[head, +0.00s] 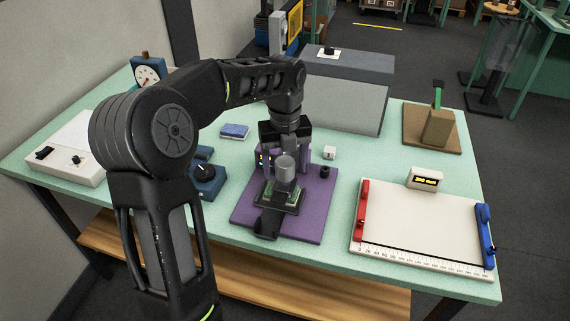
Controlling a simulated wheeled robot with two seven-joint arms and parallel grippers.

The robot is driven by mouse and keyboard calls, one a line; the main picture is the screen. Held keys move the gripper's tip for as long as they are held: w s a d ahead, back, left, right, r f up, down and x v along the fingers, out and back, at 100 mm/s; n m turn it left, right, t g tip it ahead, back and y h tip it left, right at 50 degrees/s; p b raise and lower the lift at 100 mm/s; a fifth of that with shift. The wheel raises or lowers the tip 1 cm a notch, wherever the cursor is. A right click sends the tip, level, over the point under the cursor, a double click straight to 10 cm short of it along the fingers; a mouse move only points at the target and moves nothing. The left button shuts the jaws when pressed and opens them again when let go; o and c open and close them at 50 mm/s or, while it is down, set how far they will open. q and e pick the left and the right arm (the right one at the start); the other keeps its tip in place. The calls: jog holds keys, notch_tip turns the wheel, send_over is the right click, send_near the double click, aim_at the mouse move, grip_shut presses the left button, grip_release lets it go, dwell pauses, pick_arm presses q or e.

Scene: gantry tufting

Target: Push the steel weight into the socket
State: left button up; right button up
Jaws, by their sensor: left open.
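A grey metal cylinder (286,169), which looks like the steel weight, stands upright above a small dark stage with a greenish top (281,196) on a purple base plate (312,222). I cannot make out the socket's opening or whether the cylinder is partly in it. My left gripper (285,148) is open and points down, just above and behind the cylinder. I cannot tell whether its fingers touch the cylinder. Purple upright parts of the device show behind them. My right gripper is not in view.
A small white block (329,152) and a black knob (325,171) are at the plate's right. A white ruled board (415,228) with red and blue handles lies further right. A blue knob box (207,180) sits left. A grey box (345,90) stands behind. Green tabletop is clear between them.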

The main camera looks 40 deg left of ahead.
pick_arm(q)
notch_tip(320, 180, up, 8)
jog(key=shift+p, duration=0.4)
jog(key=shift+f, duration=0.1)
dwell(0.6)
